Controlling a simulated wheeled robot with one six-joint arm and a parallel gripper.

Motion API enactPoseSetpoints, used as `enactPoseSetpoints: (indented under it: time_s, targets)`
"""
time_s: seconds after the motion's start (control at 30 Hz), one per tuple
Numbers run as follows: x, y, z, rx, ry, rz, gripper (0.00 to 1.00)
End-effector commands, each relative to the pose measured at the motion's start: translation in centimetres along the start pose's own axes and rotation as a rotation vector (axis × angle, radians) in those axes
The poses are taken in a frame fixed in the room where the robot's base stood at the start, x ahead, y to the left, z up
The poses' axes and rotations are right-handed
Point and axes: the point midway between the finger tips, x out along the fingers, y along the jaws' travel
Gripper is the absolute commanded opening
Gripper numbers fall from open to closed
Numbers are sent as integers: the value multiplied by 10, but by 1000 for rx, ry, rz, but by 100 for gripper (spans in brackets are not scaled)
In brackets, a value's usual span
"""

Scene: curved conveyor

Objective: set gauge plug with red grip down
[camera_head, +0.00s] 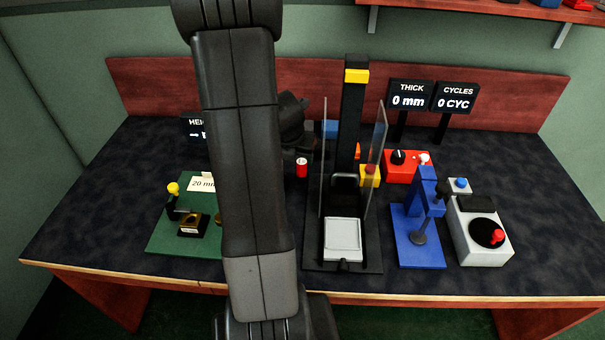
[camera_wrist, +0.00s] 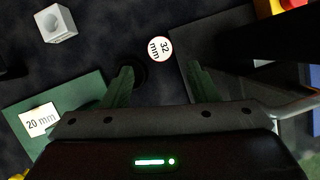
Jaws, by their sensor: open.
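The gauge plug with red grip (camera_head: 302,168) stands upright on the dark tabletop, just left of the guarded press. In the wrist view its white top marked "32 mm" with a red rim (camera_wrist: 159,46) shows ahead of my fingertips, roughly in line with the gap. My gripper (camera_wrist: 160,76) is open, with nothing visible between its two fingers. A dark round shape lies by the left fingertip; I cannot tell what it is. In the head view my arm hides much of the gripper.
A green board (camera_head: 165,232) with a "20 mm" card (camera_head: 201,184) lies left. A grey block with a hole (camera_wrist: 56,24) shows in the wrist view. The press (camera_head: 355,130) with clear guards stands close right of the plug. A blue lever device (camera_head: 418,240) and a grey box (camera_head: 480,245) are farther right.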

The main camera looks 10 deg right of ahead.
Motion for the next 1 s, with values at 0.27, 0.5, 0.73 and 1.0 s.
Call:
enactPoseSetpoints:
  time_s: [0.27,0.5,0.73,1.0]
  targets:
    - [34,0,0,2,0,0,54]
    - [54,-1,0,2,1,-1,54]
    - [86,-1,1,3,0,0,54]
    - [86,-1,2,3,-1,1,48]
